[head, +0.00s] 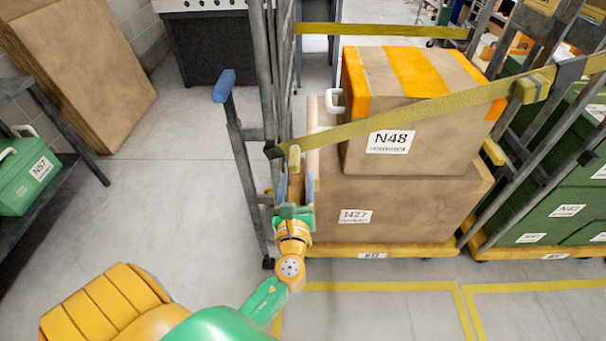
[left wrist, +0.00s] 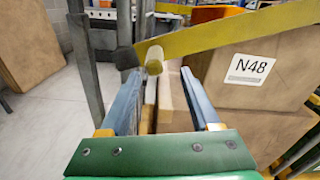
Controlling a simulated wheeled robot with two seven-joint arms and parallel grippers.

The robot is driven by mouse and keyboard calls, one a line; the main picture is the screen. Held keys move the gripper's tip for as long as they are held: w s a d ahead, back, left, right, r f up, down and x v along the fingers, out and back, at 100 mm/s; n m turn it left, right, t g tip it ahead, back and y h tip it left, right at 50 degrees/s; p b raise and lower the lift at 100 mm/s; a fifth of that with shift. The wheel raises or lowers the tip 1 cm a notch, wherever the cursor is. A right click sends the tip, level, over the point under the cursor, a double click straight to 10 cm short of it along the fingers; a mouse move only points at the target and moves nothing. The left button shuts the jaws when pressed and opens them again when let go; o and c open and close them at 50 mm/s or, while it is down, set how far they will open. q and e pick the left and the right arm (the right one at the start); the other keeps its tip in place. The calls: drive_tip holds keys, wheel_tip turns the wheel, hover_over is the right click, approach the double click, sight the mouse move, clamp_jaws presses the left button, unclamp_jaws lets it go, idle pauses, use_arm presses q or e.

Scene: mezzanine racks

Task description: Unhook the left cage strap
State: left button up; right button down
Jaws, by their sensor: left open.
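The yellow cage strap (head: 420,110) runs slantwise across the front of the cage, from the left post up to the right frame. Its left end has a pale yellow tab (head: 294,157) at the dark bracket on the post. In the left wrist view the strap (left wrist: 240,33) crosses the top, and the rounded tab (left wrist: 154,60) shows between the fingertips. My left gripper (head: 297,182) is open just below the strap's left end; its blue-grey fingers (left wrist: 160,78) stand on either side of the tab. I cannot tell if they touch it. My right gripper is not in view.
Boxes N48 (head: 405,155) and N27 (head: 400,215) are stacked in the cage behind the strap. A second yellow strap (head: 385,30) spans the back. A blue-tipped post (head: 235,130) stands left of my gripper. Green crates (head: 565,205) stand right.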

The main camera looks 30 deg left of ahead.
sight(295, 159)
use_arm(q)
drive_tip(key=x, duration=0.7)
drive_tip(key=shift+a+r, duration=0.15)
drive_tip(key=shift+a, duration=0.4)
drive_tip(key=shift+w, duration=0.2)
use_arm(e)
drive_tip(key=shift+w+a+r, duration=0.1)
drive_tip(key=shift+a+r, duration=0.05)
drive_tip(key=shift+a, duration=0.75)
use_arm(q)
clamp_jaws()
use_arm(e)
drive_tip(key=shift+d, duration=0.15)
